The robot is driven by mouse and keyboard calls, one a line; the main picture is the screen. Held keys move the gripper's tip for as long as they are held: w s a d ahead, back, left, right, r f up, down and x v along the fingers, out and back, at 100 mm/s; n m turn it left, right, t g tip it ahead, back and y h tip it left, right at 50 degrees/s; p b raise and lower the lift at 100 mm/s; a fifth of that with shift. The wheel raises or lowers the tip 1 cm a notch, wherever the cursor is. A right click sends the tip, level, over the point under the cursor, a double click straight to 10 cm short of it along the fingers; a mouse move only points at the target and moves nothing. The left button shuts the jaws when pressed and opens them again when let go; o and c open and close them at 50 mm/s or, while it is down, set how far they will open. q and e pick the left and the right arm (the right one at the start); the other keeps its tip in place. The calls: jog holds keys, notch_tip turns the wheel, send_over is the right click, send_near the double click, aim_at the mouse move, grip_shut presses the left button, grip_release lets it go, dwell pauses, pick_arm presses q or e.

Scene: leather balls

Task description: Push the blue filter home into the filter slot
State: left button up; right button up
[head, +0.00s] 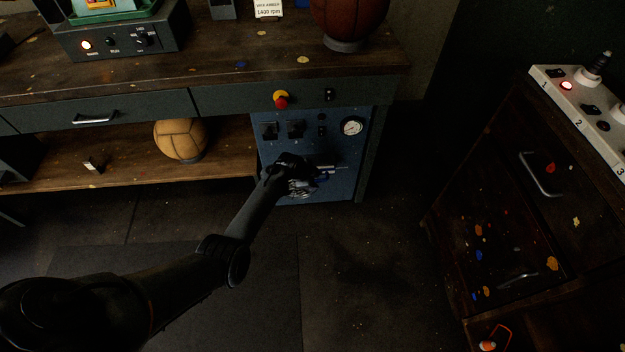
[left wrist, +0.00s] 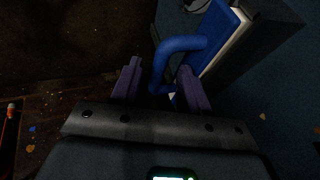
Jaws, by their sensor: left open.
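The blue filter (left wrist: 222,35) shows in the left wrist view as a blue plate with a pale layer behind it and a curved blue handle (left wrist: 183,44). It stands against a dark housing (left wrist: 262,42), which looks like the filter slot; how deep it sits I cannot tell. My left gripper (left wrist: 160,82) is open, and in the picture the handle lies between its two fingers; I cannot tell whether they touch. In the head view my left gripper (head: 300,178) is low at the blue panel and covers most of the slot area. My right gripper is out of view.
The blue panel (head: 345,160) has switches, a gauge (head: 352,126) and a red knob (head: 281,100) above. A tan ball (head: 181,139) sits on the lower shelf (head: 225,164). A drawer cabinet (head: 500,190) stands at the right. The floor between is clear.

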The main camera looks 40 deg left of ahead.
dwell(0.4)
pick_arm(q)
jog(key=shift+s+a+r+p, duration=0.1)
jog(key=shift+s+r+p, duration=0.1)
jog(key=shift+r+p, duration=0.35)
jog(key=p+v, duration=0.7)
jog(key=v, duration=0.2)
jog(key=shift+s+r, duration=0.25)
